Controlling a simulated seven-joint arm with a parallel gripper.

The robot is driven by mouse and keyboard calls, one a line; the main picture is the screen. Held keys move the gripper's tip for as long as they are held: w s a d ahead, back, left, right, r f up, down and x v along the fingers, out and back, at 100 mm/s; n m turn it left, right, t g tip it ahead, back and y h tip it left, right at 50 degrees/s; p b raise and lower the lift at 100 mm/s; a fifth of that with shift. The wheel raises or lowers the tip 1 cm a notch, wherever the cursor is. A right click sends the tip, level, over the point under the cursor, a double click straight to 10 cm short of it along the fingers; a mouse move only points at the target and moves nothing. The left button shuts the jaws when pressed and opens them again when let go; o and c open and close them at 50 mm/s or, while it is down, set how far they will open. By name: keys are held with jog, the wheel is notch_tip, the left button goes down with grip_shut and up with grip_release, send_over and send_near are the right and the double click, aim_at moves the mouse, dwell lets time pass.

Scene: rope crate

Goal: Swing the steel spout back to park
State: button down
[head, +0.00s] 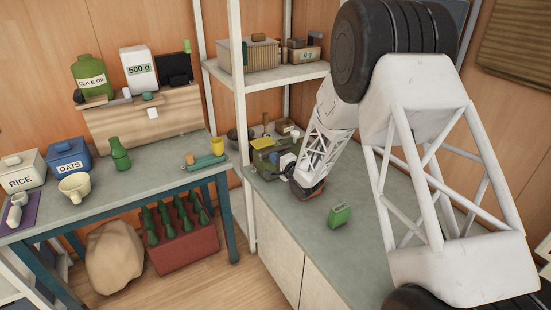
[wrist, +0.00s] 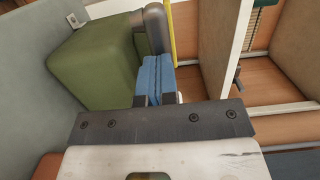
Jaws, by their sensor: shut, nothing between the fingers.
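A green machine (head: 263,158) stands on the grey counter by the shelf post, and its green body (wrist: 95,65) fills the upper left of the wrist view. A grey rounded metal part (wrist: 156,30), apparently the steel spout, stands at the body's right side. My gripper (wrist: 155,62) is shut and empty, with its blue ribbed fingers together. The fingertips are right at the grey part's lower end; I cannot tell whether they touch it. In the head view my wrist hides part of the machine and most of the spout.
The shelf unit (head: 240,110) rises close behind the machine.

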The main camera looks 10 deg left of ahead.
jog(key=s+a+v, duration=0.1)
jog(key=v, duration=1.3)
jog(key=shift+r, duration=0.15)
jog(key=s+d+r+n+h, duration=0.1)
jog(key=d+r+n+h, duration=0.1)
jog(key=d+r+h, duration=0.75)
jog(key=s+d+r+n+g+h, duration=0.1)
jog(key=s+d+r, duration=0.3)
jog(key=s+d, duration=0.15)
jog(key=s+d+r+h, duration=0.2)
jog(key=s+d+r, duration=0.2)
jog(key=d, duration=0.3)
jog(key=s+d+r+n+g, duration=0.1)
jog(key=s+d+r+g, duration=0.1)
jog(key=s, duration=0.9)
jog(key=s+d+r+n+g+h, duration=0.1)
jog(key=s+d+r+n+g, duration=0.1)
jog(key=s, duration=0.8)
jog(key=s+d+r+n+g, duration=0.1)
jog(key=s+d, duration=0.4)
jog(key=s, duration=0.6)
jog(key=r+g, duration=0.1)
jog(key=g, duration=0.1)
jog(key=shift+s+d+r+n+g, duration=0.2)
jog(key=shift+s+d+n+g, duration=0.1)
jog(key=shift+s+d+g, duration=0.1)
jog(key=shift+h, duration=0.35)
